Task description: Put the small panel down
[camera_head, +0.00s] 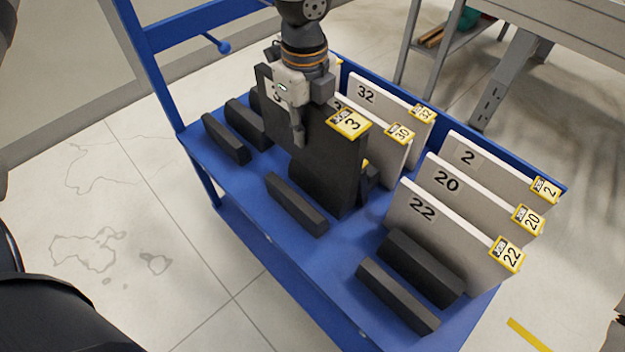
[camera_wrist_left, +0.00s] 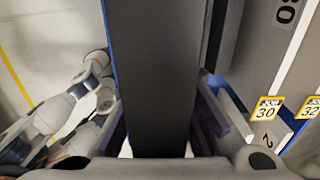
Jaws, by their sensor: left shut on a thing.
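A small dark grey panel (camera_head: 328,165) with a yellow tag marked 3 stands upright over the blue cart. My left gripper (camera_head: 298,125) comes down from above and is shut on the panel near its top edge. In the left wrist view the panel (camera_wrist_left: 158,70) runs between the two fingers (camera_wrist_left: 165,130). The panel's lower edge is close to the cart's blue shelf (camera_head: 318,255); I cannot tell whether it touches. My right gripper is not in view.
Pale panels 32 (camera_head: 375,100) and 30 (camera_head: 385,140) stand behind the held panel. Panels 2, 20 and 22 (camera_head: 440,230) stand at the right. Black blocks lie on the shelf, one (camera_head: 297,204) just in front of the held panel. A grey metal table (camera_head: 560,45) stands at the back right.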

